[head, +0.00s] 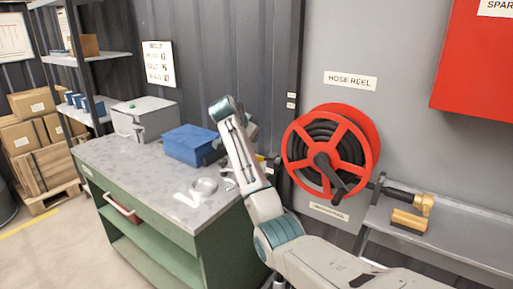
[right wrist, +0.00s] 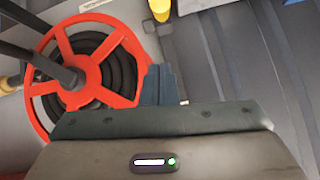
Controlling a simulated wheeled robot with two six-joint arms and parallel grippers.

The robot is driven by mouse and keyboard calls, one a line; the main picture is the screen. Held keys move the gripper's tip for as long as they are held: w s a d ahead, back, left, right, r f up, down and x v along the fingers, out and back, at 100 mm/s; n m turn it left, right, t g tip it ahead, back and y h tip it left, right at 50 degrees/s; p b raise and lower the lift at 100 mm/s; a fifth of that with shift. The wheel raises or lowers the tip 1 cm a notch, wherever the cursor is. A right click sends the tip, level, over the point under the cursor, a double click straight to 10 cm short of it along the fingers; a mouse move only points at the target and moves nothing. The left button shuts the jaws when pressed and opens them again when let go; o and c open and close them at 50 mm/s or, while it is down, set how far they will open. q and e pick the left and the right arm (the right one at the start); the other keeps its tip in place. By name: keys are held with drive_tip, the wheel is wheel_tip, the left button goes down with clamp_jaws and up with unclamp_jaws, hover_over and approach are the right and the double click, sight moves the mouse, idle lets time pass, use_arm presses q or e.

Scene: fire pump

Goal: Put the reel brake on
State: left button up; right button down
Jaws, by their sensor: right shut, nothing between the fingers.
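The red hose reel (head: 369,125) hangs on the grey wall under a "HOSE REEL" sign, with a dark hose and a dark crank handle (head: 323,162). In the right wrist view the reel (right wrist: 121,37) fills the left side, turned around. My right gripper (head: 251,131) is left of the reel and partly hidden behind my own arm. In the right wrist view its fingers (right wrist: 159,85) are together and empty, beside the reel's rim. A small yellow part (head: 261,158) shows left of the reel; I cannot tell whether it is the brake. My left gripper is not in view.
A green workbench (head: 125,165) with a blue box (head: 190,144) and a grey case stands at left. A grey shelf (head: 455,237) at right holds a brass nozzle (head: 423,203). A red cabinet (head: 475,65) is at upper right. Stacked cartons stand at far left.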

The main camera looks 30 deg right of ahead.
drive_tip(key=v, duration=0.2)
drive_tip(key=shift+s+a+r, duration=0.15)
drive_tip(key=shift+a+r, duration=0.1)
drive_tip(key=shift+f, duration=0.1)
